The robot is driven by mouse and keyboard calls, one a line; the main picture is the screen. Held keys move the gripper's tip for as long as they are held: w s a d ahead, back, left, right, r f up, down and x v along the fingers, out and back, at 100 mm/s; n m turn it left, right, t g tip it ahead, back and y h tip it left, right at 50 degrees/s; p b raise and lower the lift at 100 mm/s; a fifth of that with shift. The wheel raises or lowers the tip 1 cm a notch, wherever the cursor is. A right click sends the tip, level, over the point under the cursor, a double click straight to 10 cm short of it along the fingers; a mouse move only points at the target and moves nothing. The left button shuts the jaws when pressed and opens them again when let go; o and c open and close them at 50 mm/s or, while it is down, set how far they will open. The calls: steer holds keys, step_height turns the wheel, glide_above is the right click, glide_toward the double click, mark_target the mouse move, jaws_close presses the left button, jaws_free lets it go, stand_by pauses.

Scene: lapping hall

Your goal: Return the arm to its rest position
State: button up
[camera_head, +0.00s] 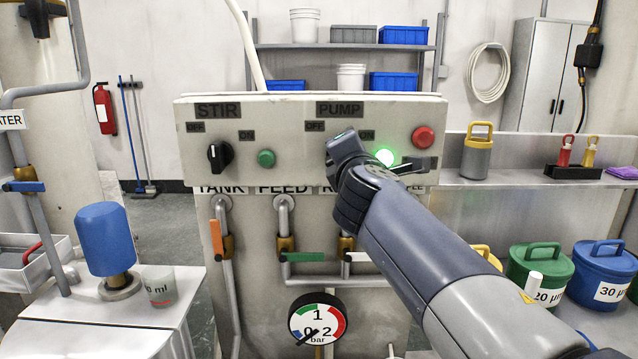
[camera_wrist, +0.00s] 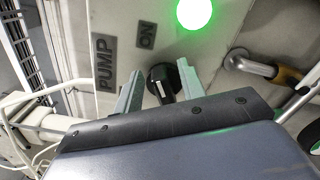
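My arm (camera_head: 410,235) reaches from the lower right up to the control panel (camera_head: 290,110), with its wrist in front of the PUMP section. In the wrist view my gripper (camera_wrist: 158,68) has its two grey fingers apart, one on each side of the black PUMP knob (camera_wrist: 162,80). A gap shows between the left finger and the knob; the right finger is very close to it, and I cannot tell if it touches. In the head view my wrist hides this knob and my fingers. The green lamp (camera_head: 385,157) beside it is lit, also in the wrist view (camera_wrist: 195,12).
Valve pipes and a pressure gauge (camera_head: 317,318) are below. Lidded pots (camera_head: 541,268) stand right of my arm; a blue-topped device (camera_head: 105,240) stands left.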

steer(key=shift+w, duration=0.5)
steer(key=shift+s, duration=0.1)
